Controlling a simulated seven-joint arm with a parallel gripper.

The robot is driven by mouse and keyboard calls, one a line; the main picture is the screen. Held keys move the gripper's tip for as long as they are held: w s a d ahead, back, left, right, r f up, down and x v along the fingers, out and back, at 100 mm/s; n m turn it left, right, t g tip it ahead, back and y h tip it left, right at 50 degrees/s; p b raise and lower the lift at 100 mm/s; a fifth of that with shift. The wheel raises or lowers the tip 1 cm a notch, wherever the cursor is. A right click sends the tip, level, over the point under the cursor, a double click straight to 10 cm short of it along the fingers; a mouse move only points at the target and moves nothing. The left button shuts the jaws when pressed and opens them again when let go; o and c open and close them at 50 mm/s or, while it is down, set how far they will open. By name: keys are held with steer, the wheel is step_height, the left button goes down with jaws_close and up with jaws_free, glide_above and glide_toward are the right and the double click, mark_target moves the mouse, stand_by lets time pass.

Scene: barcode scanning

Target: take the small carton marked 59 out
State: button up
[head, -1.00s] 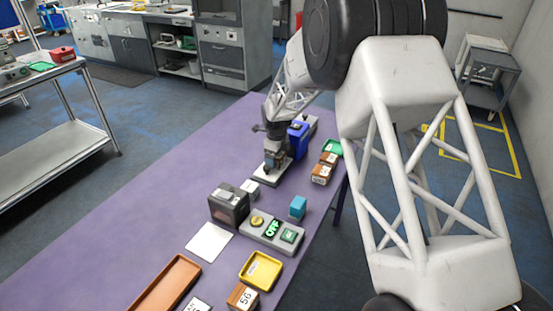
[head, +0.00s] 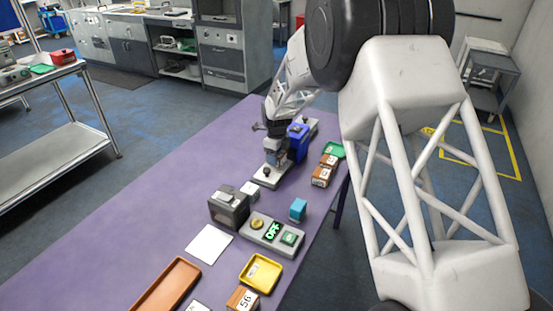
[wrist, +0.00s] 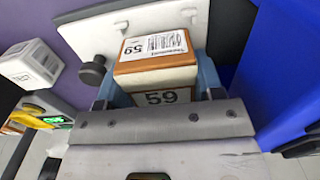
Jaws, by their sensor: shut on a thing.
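The small carton marked 59 (wrist: 155,68), white with orange-brown edges and a printed label, sits between the two blue-grey fingers of my gripper (wrist: 158,88) in the wrist view. My gripper is shut on it. Behind the carton is a pale plate with a black knob (wrist: 92,71). In the head view my gripper (head: 283,161) is at the far end of the pale plate (head: 262,181), close to a blue block (head: 298,130). The carton is too small and covered to make out there. I cannot tell whether it touches the plate.
Brown cartons (head: 320,177) stand right of the plate, near a green tray (head: 337,147). A dark box (head: 228,207), white box (head: 250,189), teal box (head: 298,209) and button panel (head: 288,249) stand nearer. Yellow (head: 246,284) and orange trays (head: 165,287) lie in front. The purple table's left is clear.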

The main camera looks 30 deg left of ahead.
step_height(320, 180, up, 2)
steer(key=shift+s+r, duration=0.1)
steer(key=s+d+r, duration=0.1)
steer(key=s+d, duration=0.9)
steer(key=s, duration=0.2)
steer(key=shift+d+r, duration=0.1)
